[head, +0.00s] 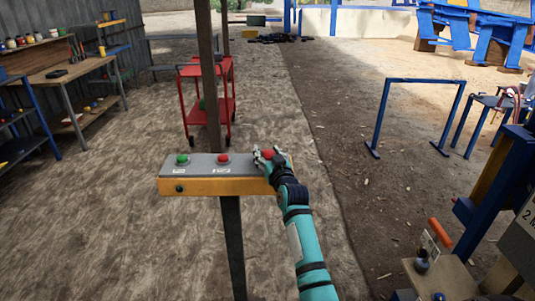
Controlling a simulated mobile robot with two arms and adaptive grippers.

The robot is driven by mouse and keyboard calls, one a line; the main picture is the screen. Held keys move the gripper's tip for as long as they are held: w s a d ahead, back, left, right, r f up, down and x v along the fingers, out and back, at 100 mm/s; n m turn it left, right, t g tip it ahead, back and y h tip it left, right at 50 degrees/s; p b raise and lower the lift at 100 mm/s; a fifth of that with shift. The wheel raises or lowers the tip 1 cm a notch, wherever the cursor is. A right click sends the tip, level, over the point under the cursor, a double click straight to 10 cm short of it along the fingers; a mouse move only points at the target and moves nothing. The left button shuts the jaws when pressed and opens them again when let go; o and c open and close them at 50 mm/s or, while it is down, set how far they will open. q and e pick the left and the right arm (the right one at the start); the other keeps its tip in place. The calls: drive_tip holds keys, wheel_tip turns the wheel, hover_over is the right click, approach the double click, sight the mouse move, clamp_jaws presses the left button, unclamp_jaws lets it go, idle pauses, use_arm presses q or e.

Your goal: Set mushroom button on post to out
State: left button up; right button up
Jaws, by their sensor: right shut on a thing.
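A control box (210,186) with a grey top and a yellow front sits on a dark post (233,245) in the middle of the head view. The red mushroom button (268,153) is at the right end of its top. My right gripper (266,157) reaches up from below and is shut on the mushroom button, partly hiding it. How far the button stands out cannot be told. A green button (182,159) and a smaller red button (223,158) are on the top to the left. My left gripper is not in view.
A dark upright pole (209,75) rises just behind the box. A red cart (207,95) stands beyond it. A workbench (80,70) is at the left, a blue rail frame (423,82) at the right. Blue machinery is close at the right edge. The ground between is mostly clear.

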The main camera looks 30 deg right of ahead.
clamp_jaws()
drive_tip(key=shift+r+p, duration=0.8)
drive_tip(key=shift+p, duration=0.15)
drive_tip(key=o, duration=1.1)
unclamp_jaws()
